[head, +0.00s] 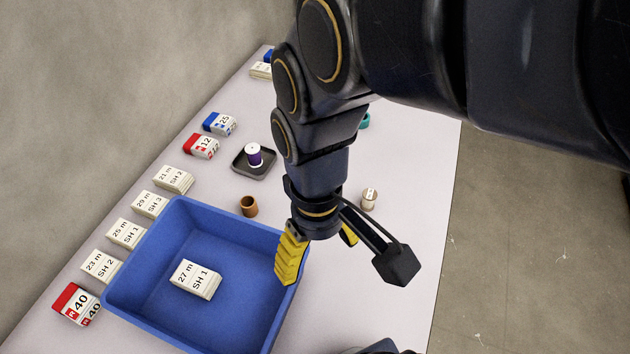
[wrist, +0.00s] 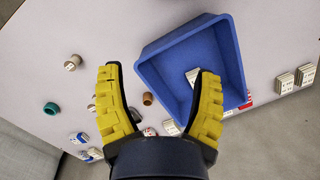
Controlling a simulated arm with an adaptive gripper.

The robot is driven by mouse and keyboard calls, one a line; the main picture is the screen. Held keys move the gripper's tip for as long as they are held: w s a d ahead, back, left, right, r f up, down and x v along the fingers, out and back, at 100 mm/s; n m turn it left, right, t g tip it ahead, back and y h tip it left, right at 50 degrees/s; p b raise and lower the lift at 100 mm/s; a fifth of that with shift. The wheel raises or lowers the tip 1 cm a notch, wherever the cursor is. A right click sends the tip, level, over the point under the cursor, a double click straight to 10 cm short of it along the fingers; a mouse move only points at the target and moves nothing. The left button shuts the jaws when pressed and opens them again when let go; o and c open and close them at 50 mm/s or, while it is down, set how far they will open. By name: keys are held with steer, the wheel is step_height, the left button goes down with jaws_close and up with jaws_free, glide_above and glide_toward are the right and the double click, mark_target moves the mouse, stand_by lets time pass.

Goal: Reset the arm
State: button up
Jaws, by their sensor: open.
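My gripper (head: 318,258) hangs over the table beside the right wall of the blue bin. Its yellow fingers are spread apart with nothing between them, as the wrist view also shows (wrist: 158,80). The blue bin (head: 273,238) stands on the table and holds a white folded stack (head: 196,279) marked 27 m SH 1. In the wrist view the bin (wrist: 230,50) lies behind and right of the fingers, and one finger partly covers it. My arm hides part of the table's right side.
White stacks (head: 126,233) and red and blue-topped ones (head: 220,124) line the table's left edge. A purple and white spool (head: 254,154) stands on a dark tray (head: 241,172). A brown cup (head: 248,206), white spool (head: 369,199) and teal ring (head: 365,122) stand nearby. The right front is clear.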

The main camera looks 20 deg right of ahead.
steer(key=s, duration=0.1)
steer(key=s+m, duration=0.1)
steer(key=s, duration=0.1)
steer(key=s+m, duration=0.1)
steer(key=shift+s+d+r, duration=0.2)
steer(key=shift+s+d, duration=0.05)
steer(key=shift+d, duration=0.1)
stand_by(0.8)
